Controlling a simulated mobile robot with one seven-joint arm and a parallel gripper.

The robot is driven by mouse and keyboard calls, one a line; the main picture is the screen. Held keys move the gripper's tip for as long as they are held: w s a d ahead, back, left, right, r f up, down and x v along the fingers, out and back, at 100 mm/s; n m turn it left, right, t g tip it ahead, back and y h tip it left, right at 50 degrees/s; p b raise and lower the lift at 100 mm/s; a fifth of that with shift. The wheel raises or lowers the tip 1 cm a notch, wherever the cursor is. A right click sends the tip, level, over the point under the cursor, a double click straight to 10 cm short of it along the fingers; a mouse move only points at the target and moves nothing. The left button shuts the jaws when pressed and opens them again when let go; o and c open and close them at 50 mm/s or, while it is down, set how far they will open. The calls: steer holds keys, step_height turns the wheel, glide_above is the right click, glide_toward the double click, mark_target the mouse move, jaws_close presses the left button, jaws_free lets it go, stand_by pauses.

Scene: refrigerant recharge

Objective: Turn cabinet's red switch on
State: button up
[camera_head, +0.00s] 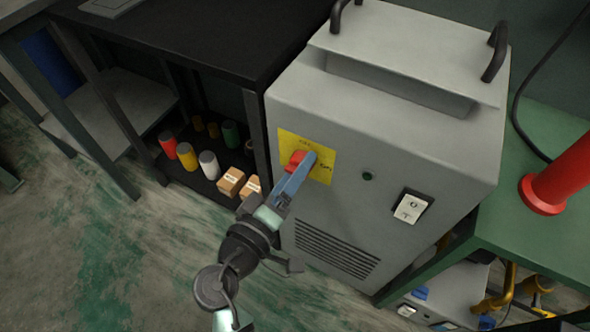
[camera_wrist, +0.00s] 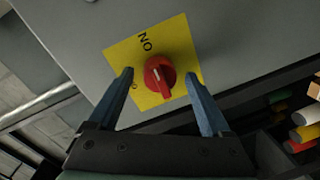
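The grey cabinet (camera_head: 375,115) has a yellow plate (camera_head: 323,171) on its front face. The red switch (camera_head: 296,158) is a round knob with a raised ridge, mounted on that plate. In the wrist view, the red switch (camera_wrist: 158,78) shows a white mark, and the yellow plate (camera_wrist: 118,53) carries "ON" lettering and a partly covered second label. My gripper (camera_wrist: 158,71) is open, with one blue finger on each side of the switch and visible gaps between. In the head view, my gripper (camera_head: 305,160) reaches up to the plate and partly covers the switch.
A black table (camera_head: 200,40) with cans and boxes beneath stands left. A green table (camera_head: 545,215) with a red cylinder (camera_head: 560,180) stands right.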

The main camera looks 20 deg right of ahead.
steer(key=p+v, duration=0.2)
steer(key=v, duration=1.1)
steer(key=shift+p, duration=0.3)
